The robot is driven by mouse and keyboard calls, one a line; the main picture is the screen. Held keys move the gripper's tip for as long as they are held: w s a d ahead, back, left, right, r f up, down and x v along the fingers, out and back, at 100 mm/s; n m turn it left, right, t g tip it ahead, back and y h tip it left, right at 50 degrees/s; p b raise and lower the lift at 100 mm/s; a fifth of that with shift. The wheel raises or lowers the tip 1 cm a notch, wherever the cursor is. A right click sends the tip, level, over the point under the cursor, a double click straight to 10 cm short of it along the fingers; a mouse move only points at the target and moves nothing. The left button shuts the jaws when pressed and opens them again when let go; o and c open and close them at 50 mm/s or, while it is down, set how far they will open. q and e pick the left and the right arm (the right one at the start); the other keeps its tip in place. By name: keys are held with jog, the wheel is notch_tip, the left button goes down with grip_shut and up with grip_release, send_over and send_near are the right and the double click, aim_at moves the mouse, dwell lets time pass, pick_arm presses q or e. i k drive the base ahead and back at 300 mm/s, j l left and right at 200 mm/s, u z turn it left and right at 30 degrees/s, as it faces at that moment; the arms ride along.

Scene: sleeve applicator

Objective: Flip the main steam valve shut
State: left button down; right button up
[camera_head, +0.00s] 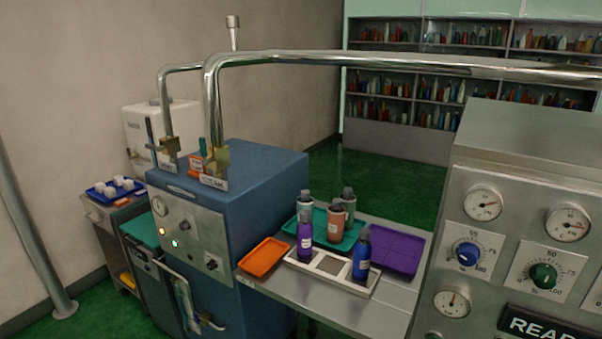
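The blue sleeve applicator cabinet (262,170) stands left of the middle. Two brass valves sit on its top, each at the foot of a steel pipe. The farther valve (169,147) has a dark grey-blue upright handle (150,132). The labels are too small to read, so I cannot tell which valve is the main steam valve. Both handles stand roughly upright, beside the pipes. Neither of my grippers is in view.
A steel table (345,312) right of the cabinet holds an orange tray (264,257), a purple tray (396,250) and several bottles. A grey gauge console (520,190) fills the right front. A long steel pipe (420,62) crosses above. A blue tray (105,199) with white cups stands at left.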

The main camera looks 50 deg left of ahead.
aim_at(202, 140)
jog(key=j+u, duration=0.1)
jog(key=u, duration=1.95)
jog(key=j, duration=0.1)
